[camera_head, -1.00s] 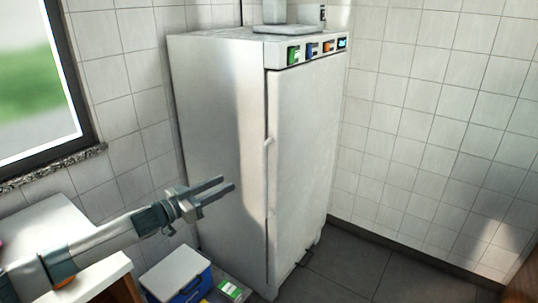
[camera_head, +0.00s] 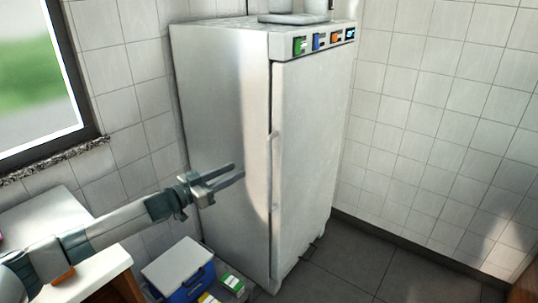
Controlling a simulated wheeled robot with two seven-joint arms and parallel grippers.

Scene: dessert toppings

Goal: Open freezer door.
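The freezer (camera_head: 308,150) is a tall white cabinet standing in the corner, with coloured labels or switches along its top front edge. Its door looks closed. A long vertical white handle (camera_head: 274,172) runs along the left edge of the door. My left gripper (camera_head: 238,172) is open and empty, with its two fingers apart and pointing right toward the handle. In the picture it overlaps the freezer's left side, a little left of the handle, and a gap shows between fingertips and handle. My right gripper is not in view.
A blue and white cooler box (camera_head: 178,268) and small coloured cartons (camera_head: 232,284) sit low beside the freezer's left side. A white counter (camera_head: 90,282) is at the lower left. Dark floor (camera_head: 350,262) is clear before the door. Items stand on the freezer top.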

